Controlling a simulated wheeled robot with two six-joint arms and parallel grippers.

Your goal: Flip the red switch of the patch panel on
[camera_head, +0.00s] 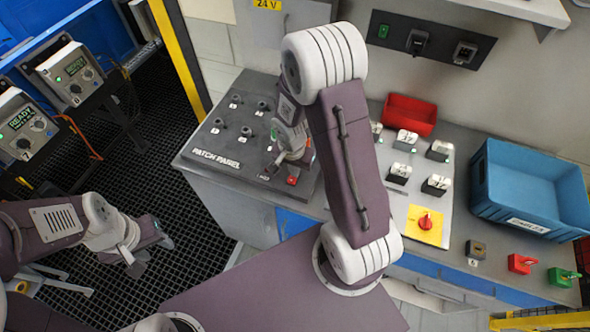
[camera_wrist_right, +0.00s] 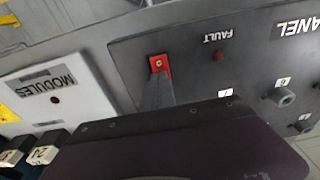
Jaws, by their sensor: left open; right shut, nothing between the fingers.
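The patch panel (camera_head: 222,160) is a dark sloped board with several numbered sockets, on the left end of the counter. Its red switch (camera_head: 292,180) sits at the near right corner; in the right wrist view the switch (camera_wrist_right: 159,63) is a small red square. My right gripper (camera_head: 288,158) is shut and empty over the panel's right part. In the wrist view its fingers (camera_wrist_right: 157,90) reach right up to the switch and overlap its lower edge; I cannot tell whether they touch. My left gripper (camera_head: 150,250) is open and empty, low over the dark floor grating, away from the panel.
A modules board (camera_wrist_right: 65,95) adjoins the panel, with several modules and a yellow plate with a red knob (camera_head: 425,220). A red bin (camera_head: 409,112) and a blue crate (camera_head: 500,190) stand beyond. A red fault lamp (camera_wrist_right: 218,55) is close to the switch.

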